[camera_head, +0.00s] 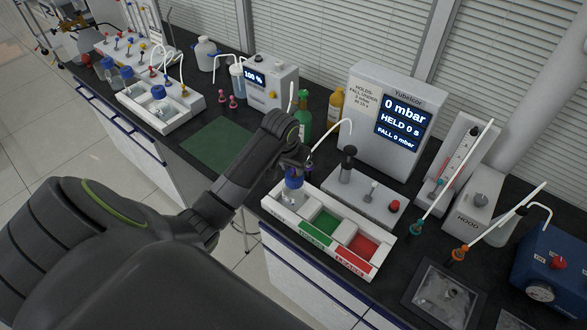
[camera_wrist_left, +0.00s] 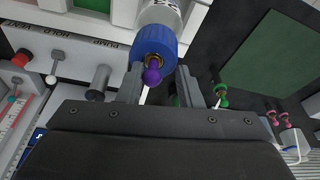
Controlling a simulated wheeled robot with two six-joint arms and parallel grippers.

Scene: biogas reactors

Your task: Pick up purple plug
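The purple plug (camera_wrist_left: 152,77) shows in the left wrist view as a round purple knob at a brass-coloured fitting on a bottle's blue cap (camera_wrist_left: 155,42). The bottle (camera_head: 293,188) stands in the left compartment of a white tray in the head view. Contact with the left finger cannot be told. My right gripper is not in view.
The white tray (camera_head: 281,212) also has green and red compartments. Behind it stand a grey valve block (camera_head: 365,195) and a pressure display box (camera_head: 392,120). A green mat (camera_head: 218,143) lies clear to the left.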

